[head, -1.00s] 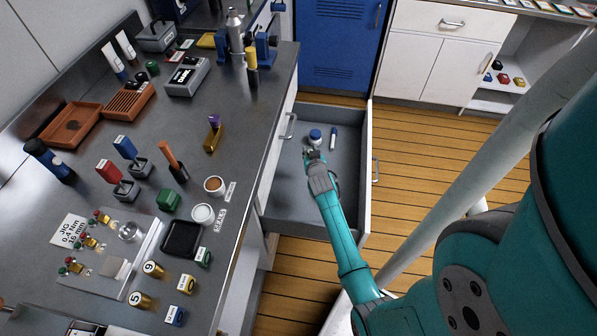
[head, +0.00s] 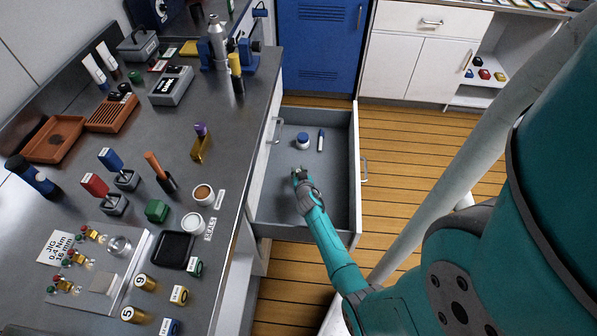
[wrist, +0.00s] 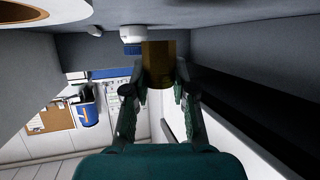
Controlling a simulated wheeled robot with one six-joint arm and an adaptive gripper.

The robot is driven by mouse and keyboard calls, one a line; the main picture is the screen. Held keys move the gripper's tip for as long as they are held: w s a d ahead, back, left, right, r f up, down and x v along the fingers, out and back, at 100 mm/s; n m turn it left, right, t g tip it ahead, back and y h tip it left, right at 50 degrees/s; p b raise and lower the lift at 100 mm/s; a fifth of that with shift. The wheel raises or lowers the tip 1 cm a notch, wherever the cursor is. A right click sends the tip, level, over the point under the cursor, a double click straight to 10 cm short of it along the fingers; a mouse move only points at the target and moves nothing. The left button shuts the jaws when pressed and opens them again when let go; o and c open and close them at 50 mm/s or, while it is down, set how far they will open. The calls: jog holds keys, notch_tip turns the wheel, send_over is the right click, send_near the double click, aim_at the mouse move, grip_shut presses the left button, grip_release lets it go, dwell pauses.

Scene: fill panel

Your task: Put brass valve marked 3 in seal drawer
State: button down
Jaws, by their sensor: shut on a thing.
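My gripper (head: 299,176) is over or inside the open drawer (head: 333,222), at its middle left. In the wrist view my gripper (wrist: 154,95) is shut on a brass cylinder, the brass valve (wrist: 158,62). Its number is not visible. In the head view my gripper mostly hides the valve. The drawer's grey walls stand on both sides in the wrist view. Whether the valve touches the drawer floor I cannot tell.
In the drawer's far part lie a blue-and-white jar (head: 303,140) and a slim tube (head: 321,141). The drawer's near part is clear. The bench (head: 232,140) at left holds tools, tins and two numbered brass cylinders (head: 147,283). A blue locker (head: 318,45) stands behind.

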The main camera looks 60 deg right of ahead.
jog(key=shift+f, duration=0.55)
jog(key=c, duration=1)
grip_release()
jog(key=shift+o, duration=0.2)
jog(key=shift+r, duration=0.55)
jog(key=v, duration=0.7)
jog(key=shift+s+a+r, duration=0.15)
jog(key=shift+s, duration=0.05)
